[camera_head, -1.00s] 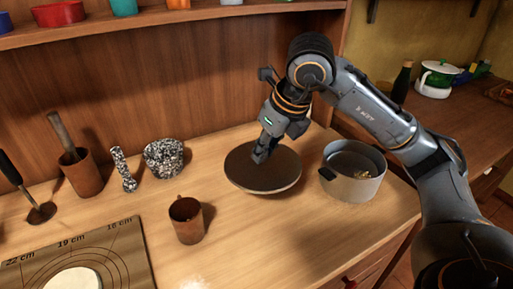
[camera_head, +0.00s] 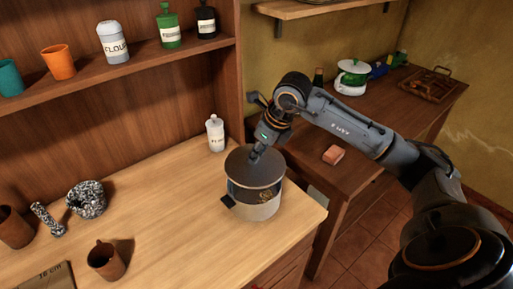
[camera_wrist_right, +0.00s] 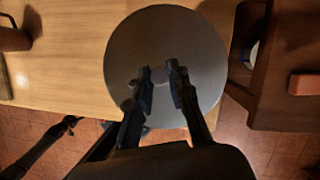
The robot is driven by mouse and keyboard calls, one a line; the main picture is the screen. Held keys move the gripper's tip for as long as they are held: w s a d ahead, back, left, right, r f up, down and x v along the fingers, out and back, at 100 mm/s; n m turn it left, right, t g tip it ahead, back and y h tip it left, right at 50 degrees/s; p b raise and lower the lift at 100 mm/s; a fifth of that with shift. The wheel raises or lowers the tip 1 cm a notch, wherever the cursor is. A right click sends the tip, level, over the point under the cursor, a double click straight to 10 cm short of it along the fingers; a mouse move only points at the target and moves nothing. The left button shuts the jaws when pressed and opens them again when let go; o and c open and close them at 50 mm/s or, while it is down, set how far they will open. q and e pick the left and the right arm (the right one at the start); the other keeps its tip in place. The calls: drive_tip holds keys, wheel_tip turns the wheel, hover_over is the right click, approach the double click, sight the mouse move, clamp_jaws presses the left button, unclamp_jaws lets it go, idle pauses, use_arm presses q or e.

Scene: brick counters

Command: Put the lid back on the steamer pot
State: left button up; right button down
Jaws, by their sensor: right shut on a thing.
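The round, flat, dark grey lid (camera_head: 243,160) is held nearly level above the steamer pot (camera_head: 258,211), and it fills the middle of the right wrist view (camera_wrist_right: 165,35). My right gripper (camera_head: 257,153) is shut on the lid's central knob, with its fingers on either side of the knob in the right wrist view (camera_wrist_right: 160,76). The grey pot stands near the right end of the counter. The lid hides the far rim. My left gripper is out of view.
A white shaker (camera_head: 215,136) stands on the counter behind the pot. A brown mug (camera_head: 106,262) and a speckled mortar (camera_head: 88,199) are at the left. The side table (camera_head: 345,190) is across a gap on the right. The counter front is clear.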

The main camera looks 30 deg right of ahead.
sight(259, 164)
drive_tip(key=shift+w+a+f+b, duration=0.1)
drive_tip(key=shift+a+f+b, duration=0.2)
drive_tip(key=shift+f, duration=0.55)
wheel_tip(259, 164, down, 3)
drive_tip(key=b, duration=0.2)
drive_tip(key=shift+d+f+b, duration=0.15)
drive_tip(key=shift+f+b, duration=0.05)
drive_tip(key=shift+b, duration=0.2)
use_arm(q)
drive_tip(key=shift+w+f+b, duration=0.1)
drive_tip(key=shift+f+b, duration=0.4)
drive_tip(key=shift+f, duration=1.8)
use_arm(e)
drive_tip(key=shift+f, duration=0.6)
use_arm(q)
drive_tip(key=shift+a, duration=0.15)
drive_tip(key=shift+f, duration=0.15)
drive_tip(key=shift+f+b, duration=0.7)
drive_tip(key=shift+b, duration=0.15)
use_arm(e)
drive_tip(key=shift+f, duration=0.15)
